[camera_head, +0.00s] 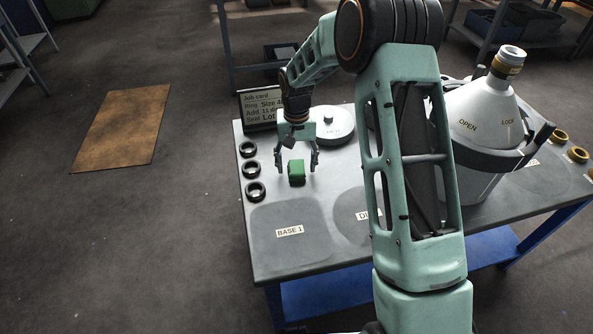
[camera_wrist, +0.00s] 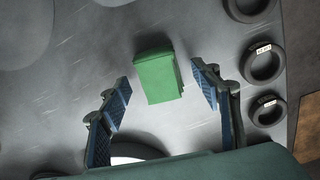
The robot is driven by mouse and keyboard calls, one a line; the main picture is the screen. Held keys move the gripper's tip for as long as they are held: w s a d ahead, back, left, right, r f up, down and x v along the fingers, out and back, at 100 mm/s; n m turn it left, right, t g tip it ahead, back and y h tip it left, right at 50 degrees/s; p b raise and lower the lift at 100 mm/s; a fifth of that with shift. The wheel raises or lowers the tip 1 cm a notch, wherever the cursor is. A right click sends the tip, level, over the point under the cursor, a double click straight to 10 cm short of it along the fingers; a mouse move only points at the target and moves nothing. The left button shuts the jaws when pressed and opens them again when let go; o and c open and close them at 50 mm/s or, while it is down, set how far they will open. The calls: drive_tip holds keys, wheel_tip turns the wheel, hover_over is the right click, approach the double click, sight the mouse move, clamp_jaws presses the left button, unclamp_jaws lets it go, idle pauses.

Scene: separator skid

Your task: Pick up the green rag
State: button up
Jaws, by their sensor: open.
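The green rag (camera_head: 296,171) is a small folded block lying on the grey table top. In the wrist view the rag (camera_wrist: 158,76) shows at the upper middle, just beyond the fingertips. My gripper (camera_head: 299,162) points down at the rag with one finger to each side. In the wrist view my gripper (camera_wrist: 164,85) is open, its blue-padded fingers apart and not touching the rag. The gap between the fingers is empty or only partly over the rag; the exact height cannot be told.
Several dark rings (camera_head: 249,169) stand left of the rag, near the table edge. A round white lid (camera_head: 331,126) is behind right. A job card (camera_head: 263,110) stands at the back. A large white vessel (camera_head: 480,125) is at right. The BASE 1 pad (camera_head: 289,245) is bare.

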sight(296, 166)
drive_tip(key=shift+c, duration=0.4)
drive_tip(key=shift+r, duration=0.1)
drive_tip(key=c, duration=1.2)
drive_tip(key=shift+o, duration=0.2)
drive_tip(key=shift+r, duration=0.1)
drive_tip(key=shift+r, duration=0.2)
wheel_tip(296, 166, up, 2)
drive_tip(key=shift+r, duration=0.1)
drive_tip(key=s+d+r+p, duration=0.2)
drive_tip(key=s+d+r, duration=0.5)
drive_tip(key=d+r, duration=0.3)
drive_tip(key=shift+d, duration=1.15)
